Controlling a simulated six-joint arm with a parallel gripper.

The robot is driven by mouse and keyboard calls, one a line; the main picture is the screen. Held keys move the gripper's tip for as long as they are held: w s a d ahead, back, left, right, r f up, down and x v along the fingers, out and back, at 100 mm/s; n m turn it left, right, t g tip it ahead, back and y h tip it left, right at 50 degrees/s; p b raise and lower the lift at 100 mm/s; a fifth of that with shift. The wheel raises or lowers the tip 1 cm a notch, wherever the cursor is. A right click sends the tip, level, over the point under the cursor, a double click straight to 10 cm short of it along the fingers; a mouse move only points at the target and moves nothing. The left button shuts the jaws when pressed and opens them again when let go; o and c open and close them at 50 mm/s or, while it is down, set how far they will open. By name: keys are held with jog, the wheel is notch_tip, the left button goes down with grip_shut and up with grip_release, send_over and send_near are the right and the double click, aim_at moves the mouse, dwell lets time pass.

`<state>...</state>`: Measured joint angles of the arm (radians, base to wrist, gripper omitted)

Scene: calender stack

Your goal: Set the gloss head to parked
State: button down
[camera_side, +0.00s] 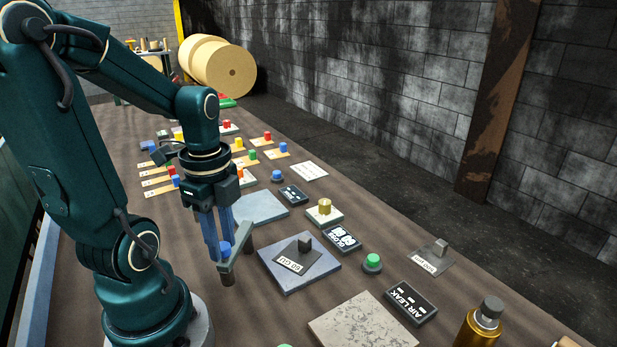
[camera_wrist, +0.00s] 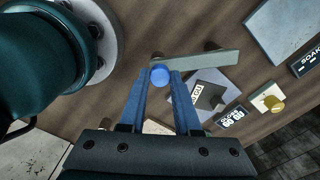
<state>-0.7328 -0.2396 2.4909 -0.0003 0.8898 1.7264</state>
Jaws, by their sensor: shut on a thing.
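My gripper (camera_side: 224,246) points down with its blue fingers shut on a round blue knob (camera_wrist: 159,74). The knob sits on a flat grey-green bar (camera_side: 239,257), which I take for the gloss head; it bears no readable label. The bar also shows in the wrist view (camera_wrist: 205,59), running to the right from the knob. Dark posts show by the bar. A blue-grey plate (camera_side: 291,283) lies right of the bar, carrying a dark tile (camera_side: 317,259) labelled "60 GU" with a small block. A dark display marked GLOSS (camera_side: 342,238) lies beyond the plate.
A brass knob on a white base (camera_side: 324,212), a green button (camera_side: 372,263) and an AIR LEAK box (camera_side: 411,303) stand to the right. A pale blue-grey plate (camera_side: 260,208) lies behind. A speckled slab (camera_side: 362,325) lies in front. A bottle (camera_side: 480,325) stands front right.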

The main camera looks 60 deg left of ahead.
jog(key=shift+s+a, duration=0.1)
dwell(0.4)
jog(key=c, duration=0.6)
grip_release()
jog(key=shift+r, duration=2.55)
jog(key=w+d+n+t, duration=0.1)
jog(key=d+n+t, duration=0.1)
jog(key=d+n, duration=0.1)
jog(key=w+d+r+n+t, duration=0.1)
jog(key=d+n, duration=0.2)
jog(key=n, duration=0.1)
jog(key=w+d+r+n+t, duration=0.1)
jog(key=d+n+t, duration=0.1)
jog(key=d+n, duration=0.2)
jog(key=shift+w+d+r+t, duration=0.1)
jog(key=shift+w+t, duration=0.05)
jog(key=shift+t, duration=0.15)
